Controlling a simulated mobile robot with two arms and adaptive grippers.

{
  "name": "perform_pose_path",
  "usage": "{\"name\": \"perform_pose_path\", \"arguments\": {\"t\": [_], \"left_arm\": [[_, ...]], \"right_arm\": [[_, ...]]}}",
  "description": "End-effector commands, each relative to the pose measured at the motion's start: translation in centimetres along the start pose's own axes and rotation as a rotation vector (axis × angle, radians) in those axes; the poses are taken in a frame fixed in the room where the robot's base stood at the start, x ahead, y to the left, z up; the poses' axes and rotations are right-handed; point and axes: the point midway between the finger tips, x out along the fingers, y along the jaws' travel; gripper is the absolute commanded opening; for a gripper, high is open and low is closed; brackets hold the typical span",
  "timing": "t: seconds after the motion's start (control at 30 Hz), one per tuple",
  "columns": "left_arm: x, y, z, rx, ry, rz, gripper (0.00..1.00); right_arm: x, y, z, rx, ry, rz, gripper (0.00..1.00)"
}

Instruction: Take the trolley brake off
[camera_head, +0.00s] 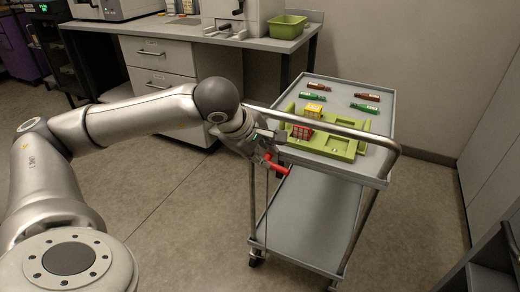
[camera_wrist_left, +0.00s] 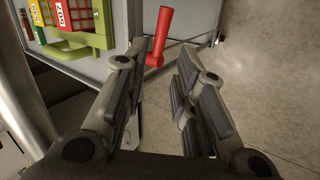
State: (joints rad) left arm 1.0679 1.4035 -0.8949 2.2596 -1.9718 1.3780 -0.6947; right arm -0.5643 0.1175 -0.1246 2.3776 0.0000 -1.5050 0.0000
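The trolley (camera_head: 310,205) stands right of centre in the head view, with a grey top and a lower shelf. A red lever (camera_head: 275,165), apparently its brake, sits at the trolley's near left side below the top. In the left wrist view the red lever (camera_wrist_left: 159,38) points up, just beyond and between the fingertips. My left gripper (camera_head: 262,146) is at the trolley's near left corner, close to the lever. Its fingers are apart in the left wrist view (camera_wrist_left: 163,62), and nothing is visibly clamped. Contact with the lever cannot be told. My right gripper is not in view.
On the trolley top, a green tray (camera_head: 345,146) holds a yellow box (camera_head: 314,110) and a red box (camera_head: 301,132); several bottles lie behind. A handle bar (camera_head: 330,127) crosses the near end. A bench (camera_head: 170,32) stands behind left. Floor right of the trolley is clear.

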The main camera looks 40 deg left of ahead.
Motion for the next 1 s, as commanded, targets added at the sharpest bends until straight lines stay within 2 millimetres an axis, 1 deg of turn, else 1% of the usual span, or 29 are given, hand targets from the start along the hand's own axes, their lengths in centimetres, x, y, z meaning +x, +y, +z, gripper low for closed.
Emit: {"name": "perform_pose_path", "arguments": {"t": [0.03,0.2,0.33,0.43,0.6,0.87,0.9,1.0], "left_arm": [[1.1,-0.2,0.1,0.0,-0.002,-0.004,0.25],[4.3,-0.2,0.1,-0.001,-0.003,-0.004,0.25],[6.3,-0.2,0.2,-0.001,-0.004,-0.003,0.25],[7.5,-0.1,0.1,-0.001,-0.003,-0.002,0.25],[8.4,-0.1,0.1,-0.001,-0.004,-0.001,0.25],[8.5,-0.1,0.1,-0.001,-0.004,-0.001,0.25],[8.5,-0.1,0.1,-0.001,-0.004,-0.001,0.23],[8.5,-0.1,0.1,-0.001,-0.004,-0.001,0.1]], "right_arm": [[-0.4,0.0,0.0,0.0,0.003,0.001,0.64],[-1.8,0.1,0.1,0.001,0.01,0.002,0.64],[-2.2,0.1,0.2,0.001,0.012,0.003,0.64],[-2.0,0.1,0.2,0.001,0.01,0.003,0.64],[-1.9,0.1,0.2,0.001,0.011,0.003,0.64],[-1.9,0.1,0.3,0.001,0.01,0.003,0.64],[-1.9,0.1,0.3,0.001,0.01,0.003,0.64],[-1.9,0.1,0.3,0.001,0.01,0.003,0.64]]}}
